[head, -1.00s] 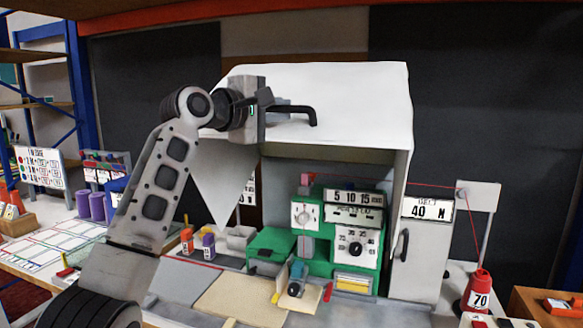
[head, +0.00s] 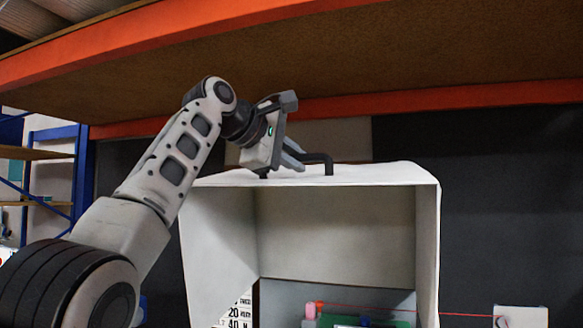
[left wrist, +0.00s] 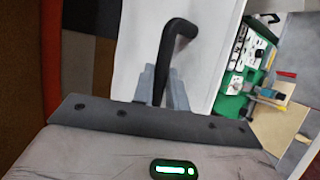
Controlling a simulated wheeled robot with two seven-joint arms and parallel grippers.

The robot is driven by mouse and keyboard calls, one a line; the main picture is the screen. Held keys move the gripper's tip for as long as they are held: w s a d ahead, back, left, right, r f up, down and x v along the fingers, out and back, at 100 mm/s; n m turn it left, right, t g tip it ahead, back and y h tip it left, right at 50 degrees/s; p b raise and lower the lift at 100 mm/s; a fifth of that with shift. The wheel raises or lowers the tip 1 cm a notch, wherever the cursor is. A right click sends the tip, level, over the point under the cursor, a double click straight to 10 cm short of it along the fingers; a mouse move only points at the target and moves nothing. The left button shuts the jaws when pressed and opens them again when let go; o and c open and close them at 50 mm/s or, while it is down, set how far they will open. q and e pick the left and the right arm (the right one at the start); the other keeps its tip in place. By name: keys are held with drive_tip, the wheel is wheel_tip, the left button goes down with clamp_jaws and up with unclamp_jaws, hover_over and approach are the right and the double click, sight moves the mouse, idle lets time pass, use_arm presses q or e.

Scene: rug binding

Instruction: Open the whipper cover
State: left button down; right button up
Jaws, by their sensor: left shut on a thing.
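The white whipper cover (head: 385,176) is raised in the head view, its hollow inside facing me. It also shows in the left wrist view (left wrist: 205,72). A black handle (head: 328,162) stands on its top panel; in the left wrist view the handle (left wrist: 178,27) runs between the fingers. My left gripper (head: 291,156) is shut on the handle, with its arm reaching up from the lower left. The green machine (head: 375,321) shows only its top edge below the cover; more of it shows in the left wrist view (left wrist: 235,82). My right gripper is not in view.
A brown shelf board with an orange beam (head: 440,97) spans above the cover and my left arm. A blue rack (head: 82,170) stands at the left. A red thread (head: 470,315) runs right to a white plate (head: 522,316).

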use_arm(q)
drive_tip(key=shift+w, duration=0.2)
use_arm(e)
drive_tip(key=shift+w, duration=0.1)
use_arm(q)
drive_tip(key=c, duration=1.4)
unclamp_jaws()
drive_tip(key=shift+w+d, duration=0.1)
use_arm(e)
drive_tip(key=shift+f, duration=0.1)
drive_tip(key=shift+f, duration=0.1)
